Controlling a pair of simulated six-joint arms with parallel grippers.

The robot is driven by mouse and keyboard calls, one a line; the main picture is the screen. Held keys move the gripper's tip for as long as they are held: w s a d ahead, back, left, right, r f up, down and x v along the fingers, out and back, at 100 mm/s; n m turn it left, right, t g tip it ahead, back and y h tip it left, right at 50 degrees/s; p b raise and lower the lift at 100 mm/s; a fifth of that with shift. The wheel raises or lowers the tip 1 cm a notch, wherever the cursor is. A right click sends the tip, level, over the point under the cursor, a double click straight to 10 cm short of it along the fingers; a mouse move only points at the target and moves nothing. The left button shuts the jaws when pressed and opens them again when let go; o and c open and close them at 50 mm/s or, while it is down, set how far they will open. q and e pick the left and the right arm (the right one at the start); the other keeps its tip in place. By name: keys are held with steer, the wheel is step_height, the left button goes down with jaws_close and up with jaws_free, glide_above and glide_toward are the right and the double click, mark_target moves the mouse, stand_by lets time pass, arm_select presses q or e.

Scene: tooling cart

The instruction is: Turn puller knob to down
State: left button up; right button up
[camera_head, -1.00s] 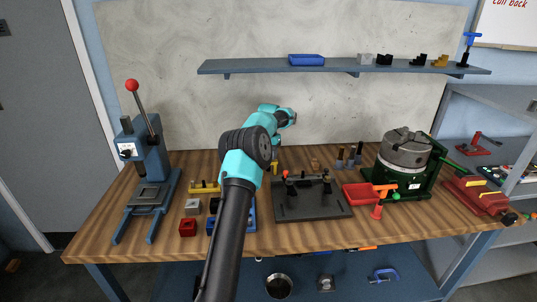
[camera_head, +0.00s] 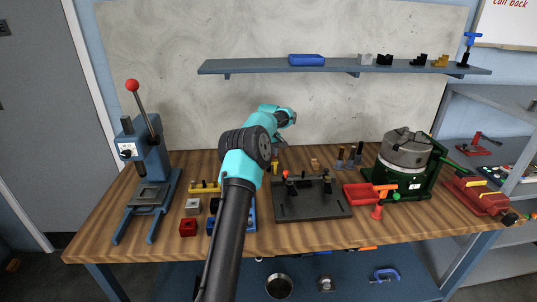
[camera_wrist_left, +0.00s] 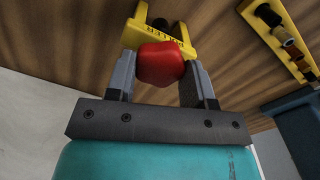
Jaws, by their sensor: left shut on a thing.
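A red, rounded knob (camera_wrist_left: 160,64) sits between the two fingers of my left gripper (camera_wrist_left: 158,72) in the left wrist view. The gripper is shut on it, with a finger touching each side. The knob belongs to a yellow puller (camera_wrist_left: 178,46) with dark lettering, partly legible as "PULLER", standing on the wooden bench. The knob hides part of the puller's front. In the head view the puller (camera_head: 275,168) is a small yellow and red shape just right of my left arm, and the fingers are mostly hidden. My right gripper is not in view.
A black fixture plate (camera_head: 310,208) and a red tray (camera_head: 358,201) lie to the right on the bench. A yellow holder with several dark parts (camera_wrist_left: 285,42) is close beside the gripper. A blue press (camera_head: 150,165) stands at the left, a green-based chuck (camera_head: 405,150) at the right.

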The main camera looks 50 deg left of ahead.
arm_select(q)
steer(key=n, duration=0.5)
steer(key=shift+n, duration=0.3)
steer(key=n, duration=0.6)
steer(key=shift+s, duration=0.1)
steer(key=shift+n, duration=6.1)
steer(key=o, duration=0.9)
steer(key=shift+o, duration=0.2)
steer(key=shift+r, duration=3.75)
